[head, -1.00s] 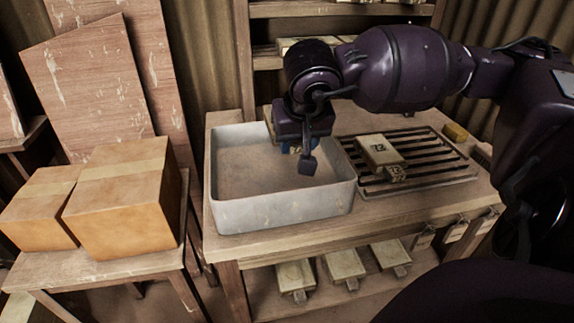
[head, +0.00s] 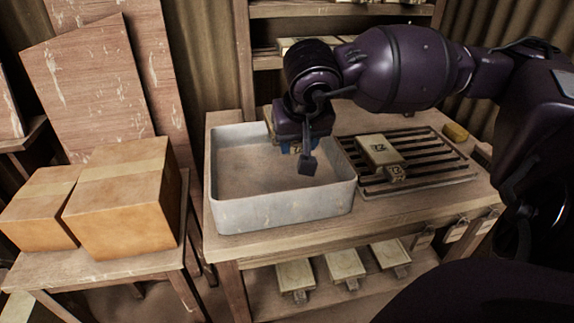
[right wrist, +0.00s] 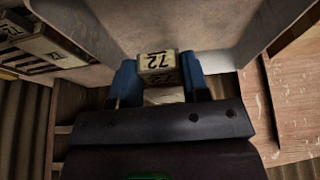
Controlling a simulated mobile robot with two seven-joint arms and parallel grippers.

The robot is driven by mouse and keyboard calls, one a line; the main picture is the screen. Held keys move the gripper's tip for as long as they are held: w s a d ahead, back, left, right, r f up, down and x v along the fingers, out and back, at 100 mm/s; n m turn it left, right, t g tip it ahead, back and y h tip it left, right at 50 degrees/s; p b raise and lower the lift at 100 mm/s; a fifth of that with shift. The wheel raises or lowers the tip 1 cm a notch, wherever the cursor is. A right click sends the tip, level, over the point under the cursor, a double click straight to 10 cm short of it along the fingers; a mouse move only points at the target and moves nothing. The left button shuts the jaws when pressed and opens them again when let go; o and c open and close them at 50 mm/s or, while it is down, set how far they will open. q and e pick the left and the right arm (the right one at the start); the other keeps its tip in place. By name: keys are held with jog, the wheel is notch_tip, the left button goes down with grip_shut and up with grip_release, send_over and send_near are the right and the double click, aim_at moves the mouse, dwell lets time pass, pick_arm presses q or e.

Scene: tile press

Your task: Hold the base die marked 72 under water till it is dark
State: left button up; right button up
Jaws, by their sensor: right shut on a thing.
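My right gripper (head: 300,150) is at the far right inner side of the grey tub (head: 285,213). In the right wrist view its two blue fingers (right wrist: 159,75) are shut on the base die marked 72 (right wrist: 158,61), a pale block with dark figures on its end. That end is pale, not dark. In the head view the die is hidden by my gripper. The tub's inside looks brownish; I cannot make out the water's surface or whether the die touches it. My left gripper is not in view.
A slatted rack (head: 440,170) stands right of the tub with a pale marked die (head: 378,150) on it. A yellow block (head: 455,132) lies behind the rack. Cardboard boxes (head: 125,205) stand on a stool at left. Several pale dies sit on the shelf below.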

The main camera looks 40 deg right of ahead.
jog(key=shift+r, duration=0.15)
jog(key=shift+r+p, duration=0.35)
jog(key=shift+r, duration=1.6)
